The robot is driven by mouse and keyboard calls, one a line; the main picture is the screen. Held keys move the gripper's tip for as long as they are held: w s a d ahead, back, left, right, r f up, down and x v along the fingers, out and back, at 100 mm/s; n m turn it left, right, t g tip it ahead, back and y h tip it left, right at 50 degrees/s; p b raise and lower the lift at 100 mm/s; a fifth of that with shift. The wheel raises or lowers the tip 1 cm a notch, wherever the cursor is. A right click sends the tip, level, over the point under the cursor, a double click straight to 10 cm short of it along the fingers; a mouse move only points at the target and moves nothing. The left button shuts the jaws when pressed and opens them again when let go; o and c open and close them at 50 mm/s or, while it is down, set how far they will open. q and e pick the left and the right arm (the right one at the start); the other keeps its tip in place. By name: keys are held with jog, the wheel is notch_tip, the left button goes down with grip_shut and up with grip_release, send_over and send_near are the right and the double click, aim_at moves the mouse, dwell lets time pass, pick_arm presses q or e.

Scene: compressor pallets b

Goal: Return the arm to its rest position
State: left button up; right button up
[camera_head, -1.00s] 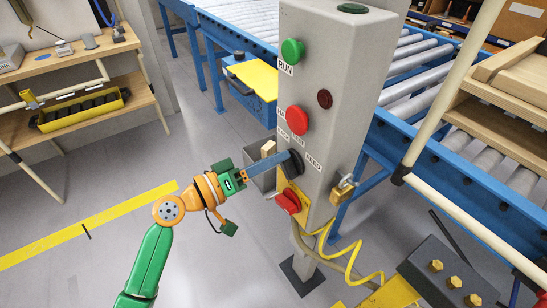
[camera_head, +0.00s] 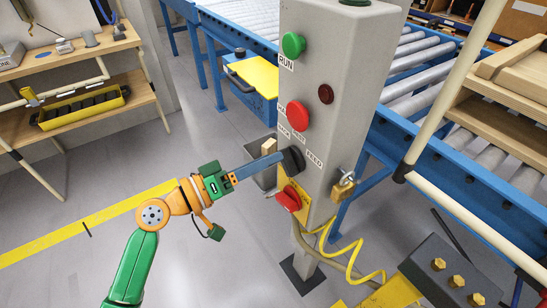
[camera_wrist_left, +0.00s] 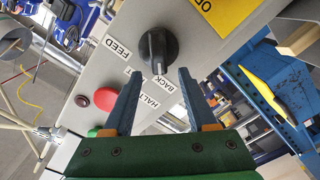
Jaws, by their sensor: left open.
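My left gripper (camera_head: 278,160) is in front of the grey control post (camera_head: 341,100), at its black selector knob (camera_head: 293,161). Its blue fingers are apart and empty in the left wrist view (camera_wrist_left: 160,72). There the knob (camera_wrist_left: 158,46) shows just beyond the fingertips, between their lines, and appears clear of them. My left arm reaches in from the lower left, bent at an orange joint. My right gripper is not in view.
The post carries a green button (camera_head: 293,45), red button (camera_head: 297,115), red switch (camera_head: 289,199) and padlock (camera_head: 343,187). A roller conveyor (camera_head: 430,75) runs behind. A yellow hose (camera_head: 350,262) hangs below. Open floor (camera_head: 80,205) lies left of the post.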

pick_arm(q)
jog(key=b+v, duration=0.1)
jog(key=v, duration=0.3)
jog(key=shift+s+a, duration=0.15)
jog(key=shift+a, duration=0.1)
jog(key=w+a+f+n+t+y+p, duration=0.1)
jog(key=w+a+f+n+y, duration=0.15)
jog(key=f, duration=0.35)
jog(key=w+a+f+n+y+p, duration=0.2)
jog(key=a+f+y, duration=0.15)
jog(key=f, duration=0.35)
jog(key=s+a+f+g+y+p, duration=0.1)
jog(key=s+a+f+g+y, duration=0.15)
jog(key=f, duration=0.55)
jog(key=s+a+f+g+y+p, duration=0.1)
jog(key=s+a+f+y, duration=0.2)
jog(key=f, duration=0.5)
jog(key=s+f+m+g+y+p, duration=0.1)
jog(key=s+f, duration=0.6)
jog(key=s, duration=0.9)
jog(key=s+f+m+g+y+p, duration=0.2)
jog(key=s+f+m+g, duration=0.2)
jog(key=s, duration=1.1)
notch_tip(320, 180, down, 3)
jog(key=shift+s+f+g, duration=0.25)
jog(key=shift+s+g, duration=0.1)
jog(key=shift+g, duration=0.7)
